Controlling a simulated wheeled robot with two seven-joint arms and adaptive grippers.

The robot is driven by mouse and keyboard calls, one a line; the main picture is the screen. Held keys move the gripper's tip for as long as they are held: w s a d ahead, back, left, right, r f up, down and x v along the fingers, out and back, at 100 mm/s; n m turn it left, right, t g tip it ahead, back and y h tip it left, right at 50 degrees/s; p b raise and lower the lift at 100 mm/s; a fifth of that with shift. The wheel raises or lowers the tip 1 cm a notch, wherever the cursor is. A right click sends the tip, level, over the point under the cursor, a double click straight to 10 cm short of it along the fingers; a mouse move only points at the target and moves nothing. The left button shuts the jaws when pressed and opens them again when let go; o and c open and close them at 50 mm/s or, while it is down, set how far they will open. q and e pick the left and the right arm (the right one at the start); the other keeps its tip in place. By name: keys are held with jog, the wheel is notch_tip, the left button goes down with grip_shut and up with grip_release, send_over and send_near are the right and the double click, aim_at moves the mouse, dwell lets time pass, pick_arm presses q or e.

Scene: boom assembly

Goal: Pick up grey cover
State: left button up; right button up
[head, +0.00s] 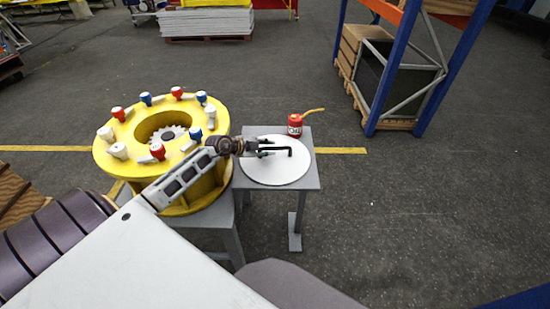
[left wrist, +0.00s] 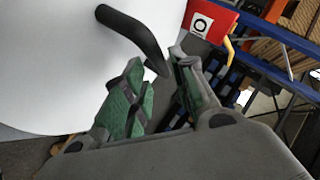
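The grey cover (head: 272,175) is a pale, almost white round disc lying flat on a small grey table, with a black bent handle (head: 289,151) on top. The disc fills the upper left of the left wrist view (left wrist: 60,65), where the handle (left wrist: 135,35) reaches down toward my fingers. My left gripper (head: 268,148) is over the disc at the handle. Its green-padded fingers (left wrist: 157,75) are apart, with the handle's end at the gap between them. I cannot tell whether they touch it. My right gripper is not in view.
A yellow ring-shaped hub (head: 110,161) with red, white and blue capped pieces stands left of the small table (head: 311,178). A red can (head: 295,125) with a yellow spout stands at the table's back edge. A blue-and-orange rack (head: 392,70) is behind. The floor right is clear.

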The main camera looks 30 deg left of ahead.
aim_at(273, 148)
pick_arm(q)
jog(key=shift+w+f, duration=0.1)
jog(key=shift+w, duration=0.05)
jog(key=shift+w+d+f, duration=0.15)
jog(key=shift+w+f, duration=0.1)
jog(key=shift+w, duration=0.1)
jog(key=shift+b+x, duration=0.3)
jog(key=shift+x, duration=1.3)
jog(key=shift+w+f, duration=0.25)
jog(key=shift+d, duration=0.1)
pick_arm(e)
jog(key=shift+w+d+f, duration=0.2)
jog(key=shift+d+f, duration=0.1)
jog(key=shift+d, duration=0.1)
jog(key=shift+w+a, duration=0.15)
pick_arm(q)
grip_shut()
